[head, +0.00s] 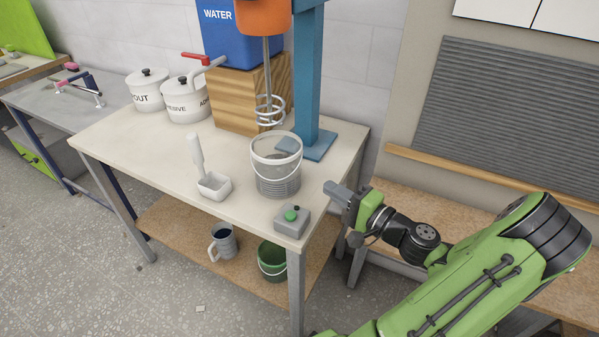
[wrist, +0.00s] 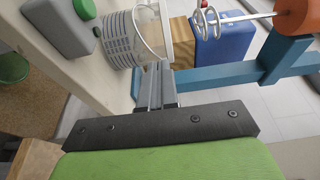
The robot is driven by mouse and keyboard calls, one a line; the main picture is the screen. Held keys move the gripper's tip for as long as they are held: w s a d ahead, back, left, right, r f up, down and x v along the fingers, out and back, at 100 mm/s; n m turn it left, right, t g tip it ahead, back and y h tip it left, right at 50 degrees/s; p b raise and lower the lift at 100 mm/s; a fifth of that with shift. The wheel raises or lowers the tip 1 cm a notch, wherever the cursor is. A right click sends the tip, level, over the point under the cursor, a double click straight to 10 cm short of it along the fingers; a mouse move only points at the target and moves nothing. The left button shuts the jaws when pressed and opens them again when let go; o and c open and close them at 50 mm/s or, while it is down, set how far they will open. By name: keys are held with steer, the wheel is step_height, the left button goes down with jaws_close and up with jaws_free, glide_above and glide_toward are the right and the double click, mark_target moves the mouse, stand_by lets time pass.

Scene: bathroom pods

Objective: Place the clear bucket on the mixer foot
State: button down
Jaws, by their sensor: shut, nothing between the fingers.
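The clear bucket (head: 277,175) stands upright on the light table top, in front of the blue mixer stand. Its white handle hangs down over its near side. The mixer foot (head: 318,143) is the flat blue plate under the blue column, behind and right of the bucket; the bucket hides part of its near left side. My gripper (head: 335,193) is shut and empty, right of the bucket and apart from it, by the table's right edge. In the wrist view the shut fingers (wrist: 156,85) point towards the bucket (wrist: 122,40), which lies ahead and to the left.
The whisk (head: 269,110) hangs from the orange mixer head above the foot's left side. A grey box with a green button (head: 291,218) sits at the front right corner. A white scoop holder (head: 213,185) stands left. A wooden block (head: 240,98) carries the blue water tank (head: 237,40).

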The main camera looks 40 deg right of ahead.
mark_target(291, 164)
steer(key=w, duration=0.3)
steer(key=w+b, duration=0.1)
steer(key=w, duration=0.6)
steer(key=shift+w+a+f, duration=0.1)
steer(key=shift+a, duration=0.2)
steer(key=shift+w, duration=0.35)
steer(key=shift+w+a, duration=0.1)
steer(key=shift+w, duration=0.9)
steer(key=shift+s, duration=0.1)
